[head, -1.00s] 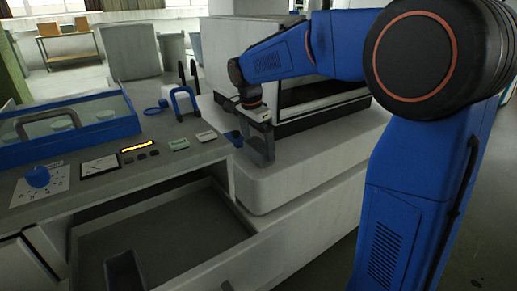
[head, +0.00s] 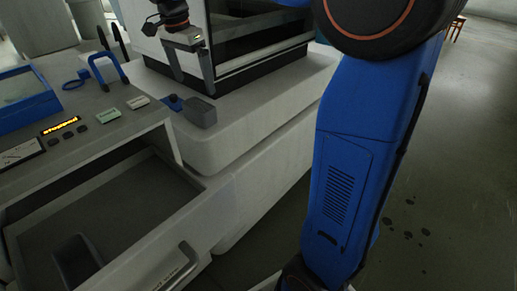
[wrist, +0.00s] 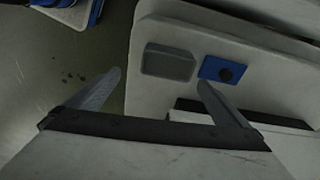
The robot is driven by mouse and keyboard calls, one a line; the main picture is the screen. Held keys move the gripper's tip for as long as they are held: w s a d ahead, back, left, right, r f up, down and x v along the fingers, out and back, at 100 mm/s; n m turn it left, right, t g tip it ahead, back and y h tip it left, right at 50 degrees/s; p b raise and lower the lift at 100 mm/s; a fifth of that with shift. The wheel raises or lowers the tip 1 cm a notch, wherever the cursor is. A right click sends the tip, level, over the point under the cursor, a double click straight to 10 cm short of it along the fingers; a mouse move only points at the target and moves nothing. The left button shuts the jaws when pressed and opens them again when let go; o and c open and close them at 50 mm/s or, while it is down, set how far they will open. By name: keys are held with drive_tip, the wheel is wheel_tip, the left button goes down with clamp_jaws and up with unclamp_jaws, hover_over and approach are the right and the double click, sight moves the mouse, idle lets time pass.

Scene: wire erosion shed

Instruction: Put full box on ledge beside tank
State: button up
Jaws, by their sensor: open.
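A small grey box (head: 200,113) sits on the pale ledge (head: 255,120) in front of the white machine tank (head: 237,40). It also shows in the wrist view (wrist: 168,62), level on the ledge; I cannot make out its contents. My gripper (head: 195,82) is open and empty, with its fingers above the box and apart from it. In the wrist view my gripper (wrist: 160,80) has its fingers spread wide. A second grey box (head: 76,262) stands in the open drawer (head: 125,215) at the lower left.
A blue piece with a dark knob (head: 172,102) lies right beside the box. The open drawer juts out; floor at right is clear.

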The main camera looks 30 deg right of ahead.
drive_tip(key=s+d+f+n+t, duration=0.1)
drive_tip(key=s+d+f+n, duration=0.15)
drive_tip(key=s, duration=0.55)
drive_tip(key=s+d+f+n+t, duration=0.1)
drive_tip(key=s+d+n, duration=0.25)
drive_tip(key=s, duration=0.45)
drive_tip(key=s+d+f+n+t+y, duration=0.1)
drive_tip(key=s+f+n+t, duration=0.1)
drive_tip(key=s+f+n, duration=0.5)
drive_tip(key=s+f, duration=0.4)
drive_tip(key=s, duration=0.4)
drive_tip(key=shift+d+n, duration=0.3)
drive_tip(key=shift+d, duration=0.1)
